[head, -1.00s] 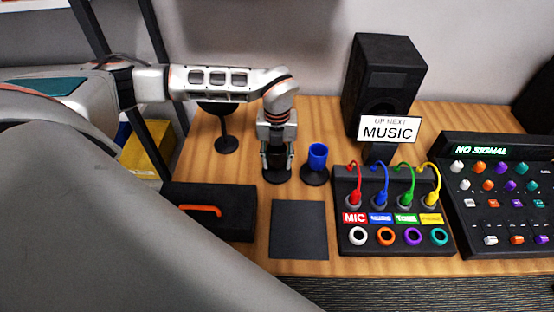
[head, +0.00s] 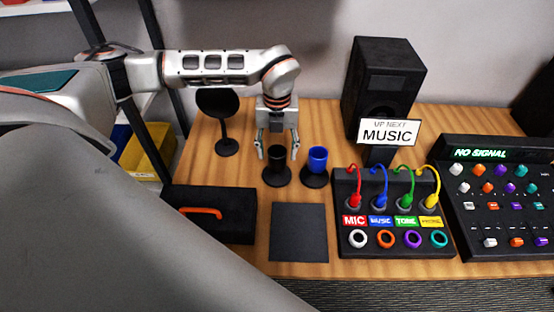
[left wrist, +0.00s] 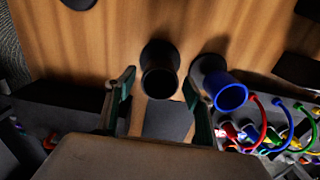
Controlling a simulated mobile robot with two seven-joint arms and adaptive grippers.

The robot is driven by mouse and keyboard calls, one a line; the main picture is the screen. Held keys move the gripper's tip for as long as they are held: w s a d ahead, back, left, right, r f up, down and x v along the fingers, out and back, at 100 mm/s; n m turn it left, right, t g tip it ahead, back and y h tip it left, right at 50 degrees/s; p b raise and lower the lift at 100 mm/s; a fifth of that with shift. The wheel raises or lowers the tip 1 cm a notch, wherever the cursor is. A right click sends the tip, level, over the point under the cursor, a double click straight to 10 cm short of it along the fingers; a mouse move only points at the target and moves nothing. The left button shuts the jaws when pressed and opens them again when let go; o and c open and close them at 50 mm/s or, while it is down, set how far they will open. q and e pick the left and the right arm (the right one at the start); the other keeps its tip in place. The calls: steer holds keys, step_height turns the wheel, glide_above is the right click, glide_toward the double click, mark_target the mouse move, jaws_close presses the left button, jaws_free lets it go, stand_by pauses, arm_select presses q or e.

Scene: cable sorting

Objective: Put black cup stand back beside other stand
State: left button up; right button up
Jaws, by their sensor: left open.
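The black cup stand (head: 276,165) stands upright on the wooden table, just left of the blue cup stand (head: 317,160), with their round bases close together. My left gripper (head: 277,154) is open and empty, raised at the black stand's top with its fingers apart. In the left wrist view the black stand (left wrist: 160,72) shows between and beyond the open fingers (left wrist: 160,105), and the blue stand (left wrist: 222,84) is to its right. My right gripper is not in view.
A dark square mat (head: 299,232) lies in front of the stands. A cable box (head: 392,210) with coloured plugs is to the right, below a MUSIC sign (head: 388,131). A black case (head: 212,213) with an orange handle is at left. A speaker (head: 383,85) stands behind.

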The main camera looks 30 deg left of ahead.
arm_select(q)
step_height(320, 180, up, 7)
steer(key=shift+f, duration=0.15)
stand_by(0.6)
